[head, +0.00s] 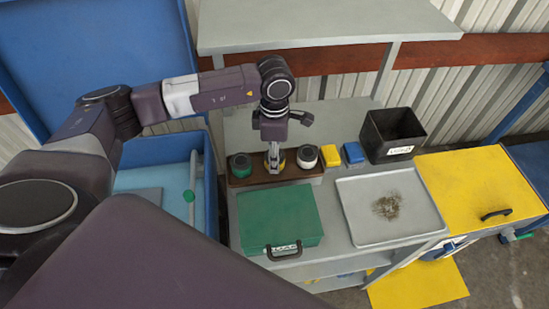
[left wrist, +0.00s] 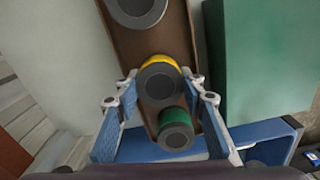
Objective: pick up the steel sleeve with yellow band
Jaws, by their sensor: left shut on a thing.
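The steel sleeve with yellow band (head: 281,163) is in the brown rack on the grey bench, between a green-banded sleeve (head: 240,166) and a white-banded sleeve (head: 307,156). My left gripper (head: 274,160) points down at it from above and partly hides it. In the left wrist view, the yellow-banded sleeve (left wrist: 160,80) lies between the two fingers of my left gripper (left wrist: 162,82), which is shut on it. The green-banded sleeve (left wrist: 176,130) is close beside the fingers there. I cannot tell whether the held sleeve is raised at all. My right gripper is not in view.
The brown rack (head: 240,182) stands behind a green case (head: 278,219). A yellow box (head: 331,154), a blue box (head: 353,152) and a black bin (head: 392,134) are to its right. A grey tray (head: 365,230) holds a small pile. A shelf (head: 322,24) overhangs the bench.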

